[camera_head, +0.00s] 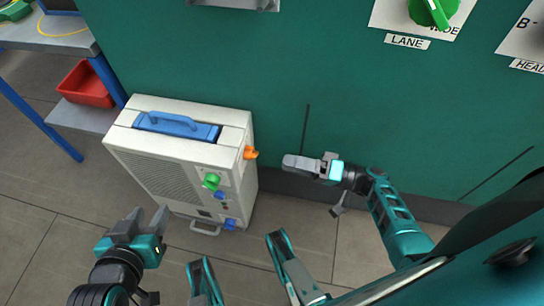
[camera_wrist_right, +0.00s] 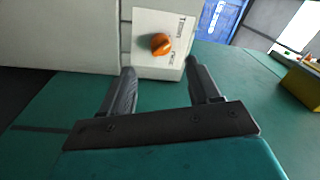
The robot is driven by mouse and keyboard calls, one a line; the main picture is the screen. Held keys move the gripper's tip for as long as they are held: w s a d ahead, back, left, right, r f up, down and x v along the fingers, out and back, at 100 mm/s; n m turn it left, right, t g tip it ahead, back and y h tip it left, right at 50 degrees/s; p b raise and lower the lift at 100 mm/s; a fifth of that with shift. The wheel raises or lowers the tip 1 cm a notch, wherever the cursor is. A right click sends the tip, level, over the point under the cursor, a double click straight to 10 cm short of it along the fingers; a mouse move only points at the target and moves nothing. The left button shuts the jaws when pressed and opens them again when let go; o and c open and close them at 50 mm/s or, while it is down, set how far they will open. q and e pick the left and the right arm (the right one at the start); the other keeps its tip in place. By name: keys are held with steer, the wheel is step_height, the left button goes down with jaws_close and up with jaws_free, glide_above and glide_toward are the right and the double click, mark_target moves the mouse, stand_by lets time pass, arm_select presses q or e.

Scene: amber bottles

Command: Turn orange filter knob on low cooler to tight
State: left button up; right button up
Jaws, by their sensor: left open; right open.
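The low cooler (camera_head: 170,165) is a cream box with a blue top handle, standing on the floor against the green wall. Its orange filter knob (camera_head: 250,153) sticks out from its right side near the top. My left gripper (camera_head: 149,220) is open and empty in front of the cooler.
The cooler's front has a green knob (camera_head: 211,181) and blue fittings (camera_head: 230,224). A red bin (camera_head: 86,84) sits on a shelf under the bench at left. A green wall knob (camera_head: 433,10) is at top right. Floor right of the cooler is clear.

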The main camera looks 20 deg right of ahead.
steer(key=shift+v, duration=2.4)
